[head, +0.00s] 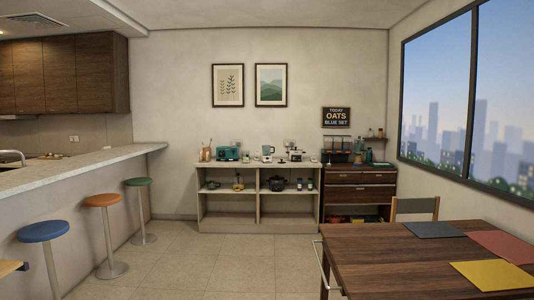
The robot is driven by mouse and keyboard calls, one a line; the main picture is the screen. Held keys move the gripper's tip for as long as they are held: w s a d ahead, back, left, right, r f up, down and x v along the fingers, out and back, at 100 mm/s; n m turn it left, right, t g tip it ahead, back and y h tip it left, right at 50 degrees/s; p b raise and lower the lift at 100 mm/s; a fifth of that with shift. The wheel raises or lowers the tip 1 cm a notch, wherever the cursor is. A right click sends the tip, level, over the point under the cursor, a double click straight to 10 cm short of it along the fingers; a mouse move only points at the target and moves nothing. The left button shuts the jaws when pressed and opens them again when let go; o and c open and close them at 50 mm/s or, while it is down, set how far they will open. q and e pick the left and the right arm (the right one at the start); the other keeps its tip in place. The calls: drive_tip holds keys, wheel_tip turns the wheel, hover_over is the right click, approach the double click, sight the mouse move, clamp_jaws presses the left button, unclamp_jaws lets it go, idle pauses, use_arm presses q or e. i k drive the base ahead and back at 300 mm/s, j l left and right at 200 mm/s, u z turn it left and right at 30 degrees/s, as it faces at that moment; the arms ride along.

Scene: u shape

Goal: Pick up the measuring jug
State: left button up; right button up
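A small pale, jug-like vessel (267,151) stands on top of the low open shelf unit (229,165) against the back wall. It is too small at this distance to tell for sure whether it is the measuring jug. No other jug can be made out clearly. Neither of my grippers shows in the head view.
A teal appliance (228,154) and other small items crowd the shelf top. A dark pot (277,183) sits inside. A drawer cabinet (359,187) adjoins it. Stools (102,200) line the left counter; a wooden table (400,262) fills the right foreground. The middle floor (215,262) is clear.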

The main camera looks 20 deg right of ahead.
sight(245, 154)
drive_tip(key=i+z, duration=0.1)
drive_tip(key=i, duration=0.95)
drive_tip(key=i+z, duration=0.15)
drive_tip(key=i, duration=0.85)
drive_tip(key=i+j+z, duration=0.1)
drive_tip(key=i, duration=0.95)
drive_tip(key=i+z, duration=0.15)
drive_tip(key=i, duration=1.9)
drive_tip(key=i+u, duration=0.15)
drive_tip(key=i, duration=0.35)
drive_tip(key=i+l+u, duration=0.2)
drive_tip(key=i, duration=0.35)
drive_tip(key=i+l+u, duration=0.15)
drive_tip(key=i, duration=0.35)
drive_tip(key=i+l+u, duration=0.2)
drive_tip(key=i, duration=0.3)
drive_tip(key=l, duration=0.1)
